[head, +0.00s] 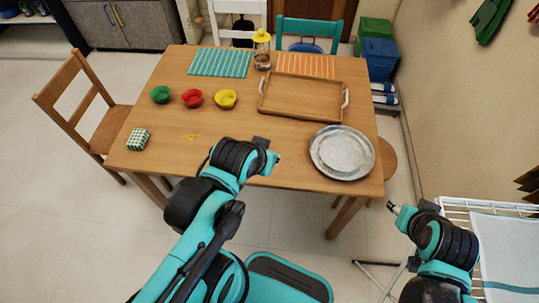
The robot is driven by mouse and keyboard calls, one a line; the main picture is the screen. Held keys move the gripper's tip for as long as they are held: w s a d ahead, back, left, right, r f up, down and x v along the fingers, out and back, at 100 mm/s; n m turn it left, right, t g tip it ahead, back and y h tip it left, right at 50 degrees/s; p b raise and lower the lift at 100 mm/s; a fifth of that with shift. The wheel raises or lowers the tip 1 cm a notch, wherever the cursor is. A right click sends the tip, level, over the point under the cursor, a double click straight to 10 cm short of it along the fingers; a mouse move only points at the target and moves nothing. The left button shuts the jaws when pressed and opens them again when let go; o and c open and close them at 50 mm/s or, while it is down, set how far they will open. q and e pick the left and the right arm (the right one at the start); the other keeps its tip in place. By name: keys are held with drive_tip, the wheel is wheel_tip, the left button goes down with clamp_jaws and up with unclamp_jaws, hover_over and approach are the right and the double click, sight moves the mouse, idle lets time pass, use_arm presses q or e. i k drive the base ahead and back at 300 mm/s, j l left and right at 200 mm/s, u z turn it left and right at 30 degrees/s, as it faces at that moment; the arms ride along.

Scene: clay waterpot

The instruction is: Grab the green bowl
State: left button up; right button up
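The green bowl (160,95) sits upright on the left part of the wooden table (200,143). A red bowl (192,98) and a yellow bowl (225,99) stand in a row to its right. My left gripper (268,149) is over the table's front edge, to the right of and nearer than the green bowl, well apart from it. Its fingers are small and seen from behind, so I cannot tell their opening. My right gripper (391,206) is off the table's front right corner, far from the bowls. Its fingers are also unclear. No held object shows in either gripper.
A green checked box (138,139) lies in front of the green bowl. A drying rack (466,208) stands at right.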

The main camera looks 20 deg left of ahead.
sight(161, 94)
drive_tip(key=u, duration=1.85)
drive_tip(key=i+j+z, duration=0.15)
drive_tip(key=i+j, duration=0.15)
drive_tip(key=i+j+z, duration=0.35)
drive_tip(key=i+j, duration=0.15)
drive_tip(key=j, duration=0.2)
drive_tip(key=i+j+z, duration=0.2)
drive_tip(key=j, duration=0.2)
drive_tip(key=i+j+z, duration=0.15)
drive_tip(key=j, duration=0.3)
drive_tip(key=i, duration=0.1)
